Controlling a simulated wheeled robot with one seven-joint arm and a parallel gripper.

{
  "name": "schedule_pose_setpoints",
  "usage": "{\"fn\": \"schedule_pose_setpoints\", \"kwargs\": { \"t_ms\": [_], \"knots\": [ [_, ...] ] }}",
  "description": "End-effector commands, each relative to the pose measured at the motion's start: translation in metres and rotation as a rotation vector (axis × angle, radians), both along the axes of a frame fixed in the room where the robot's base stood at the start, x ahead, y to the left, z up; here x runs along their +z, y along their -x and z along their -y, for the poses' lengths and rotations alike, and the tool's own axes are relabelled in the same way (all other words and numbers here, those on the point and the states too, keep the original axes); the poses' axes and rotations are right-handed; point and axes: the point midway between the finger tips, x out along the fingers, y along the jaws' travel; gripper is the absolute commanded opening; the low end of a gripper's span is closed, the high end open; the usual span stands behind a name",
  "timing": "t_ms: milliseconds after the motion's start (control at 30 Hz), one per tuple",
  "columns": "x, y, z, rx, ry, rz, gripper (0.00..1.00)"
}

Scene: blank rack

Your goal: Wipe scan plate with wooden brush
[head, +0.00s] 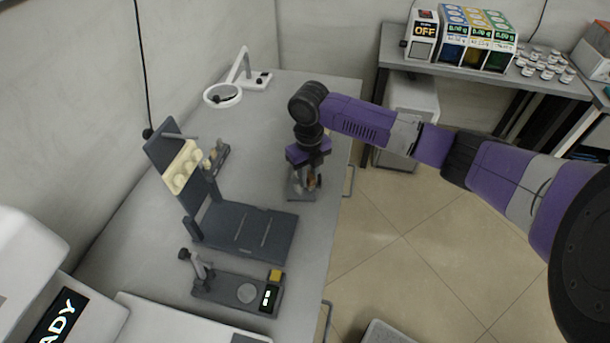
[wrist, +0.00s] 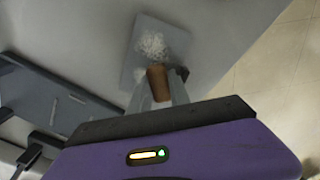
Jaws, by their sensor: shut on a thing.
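My gripper (head: 306,178) points down over the table's right edge, and its fingers are shut on the wooden brush (head: 312,181). In the wrist view the brush (wrist: 156,80) shows as a brown handle between the fingers. Below it lies a flat grey plate (wrist: 133,77), probably the scan plate, with a patch of white dust or scribble on it. In the head view the plate (head: 294,194) is partly hidden by my gripper. I cannot tell whether the brush touches the plate.
A dark stand (head: 245,229) holding a cream moulded piece (head: 182,168) is left of my gripper. A ring magnifier (head: 222,95) stands at the back.

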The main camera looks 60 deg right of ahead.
Motion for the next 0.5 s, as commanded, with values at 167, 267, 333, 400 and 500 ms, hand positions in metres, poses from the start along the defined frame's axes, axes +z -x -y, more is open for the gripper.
{"fn": "schedule_pose_setpoints", "kwargs": {
  "t_ms": [167,267,333,400,500],
  "knots": [
    [0.000,-0.005,0.009,-0.001,0.002,0.000,0.00],
    [0.001,-0.007,0.010,0.001,0.002,0.001,0.00],
    [0.001,-0.011,0.009,0.001,0.002,0.001,0.00],
    [0.001,-0.015,0.006,0.001,0.002,0.001,0.00],
    [0.000,-0.023,0.002,0.001,0.002,0.001,0.00]
  ]
}}
